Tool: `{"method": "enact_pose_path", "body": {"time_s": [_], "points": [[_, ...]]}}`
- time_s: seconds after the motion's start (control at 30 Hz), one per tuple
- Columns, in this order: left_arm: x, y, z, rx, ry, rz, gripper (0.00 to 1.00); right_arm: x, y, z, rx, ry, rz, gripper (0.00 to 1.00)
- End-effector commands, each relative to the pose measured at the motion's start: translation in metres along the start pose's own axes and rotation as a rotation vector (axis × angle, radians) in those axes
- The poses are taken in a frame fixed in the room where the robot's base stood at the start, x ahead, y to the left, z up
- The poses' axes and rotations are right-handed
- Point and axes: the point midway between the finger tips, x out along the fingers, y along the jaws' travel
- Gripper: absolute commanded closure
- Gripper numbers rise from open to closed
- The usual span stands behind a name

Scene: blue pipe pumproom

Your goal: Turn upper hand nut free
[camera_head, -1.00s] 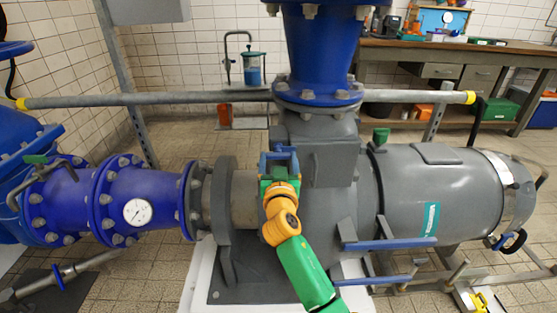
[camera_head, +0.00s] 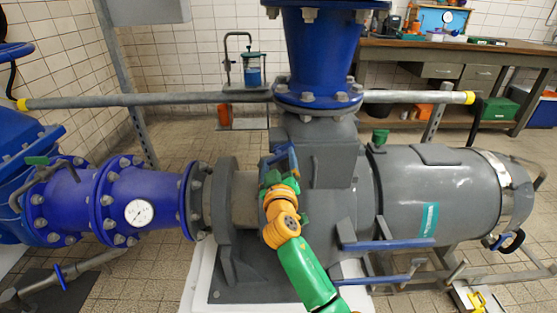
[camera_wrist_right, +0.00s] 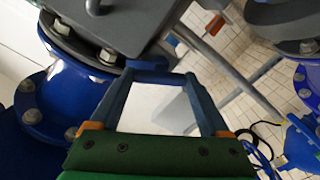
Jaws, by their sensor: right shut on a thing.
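My right gripper (camera_head: 280,157) reaches up from below to the front of the grey pump casing (camera_head: 335,195), below the vertical blue pipe. Its blue fingers are shut on the upper hand nut, which they and the wrist largely hide. In the right wrist view, the two blue fingers (camera_wrist_right: 160,76) slant inward toward each other at the far end. The gripper is tilted in the head view. My left gripper is not in view.
The vertical blue pipe (camera_head: 325,50) rises behind the gripper. A horizontal grey rail (camera_head: 180,99) runs behind the pump. Blue flanged pipes with a gauge (camera_head: 138,212) lie to the left. A grey motor (camera_head: 440,195) and a blue bar (camera_head: 390,244) are to the right.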

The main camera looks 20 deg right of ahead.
Motion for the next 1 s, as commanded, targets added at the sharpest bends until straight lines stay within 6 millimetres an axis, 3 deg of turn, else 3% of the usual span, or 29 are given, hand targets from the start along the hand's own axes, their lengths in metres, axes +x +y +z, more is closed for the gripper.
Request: {"method": "enact_pose_path", "body": {"time_s": [1.0], "points": [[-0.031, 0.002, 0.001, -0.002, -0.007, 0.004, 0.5, 0.0, 0.0, 0.0, -0.893, -0.001, -0.002, 0.76]]}}
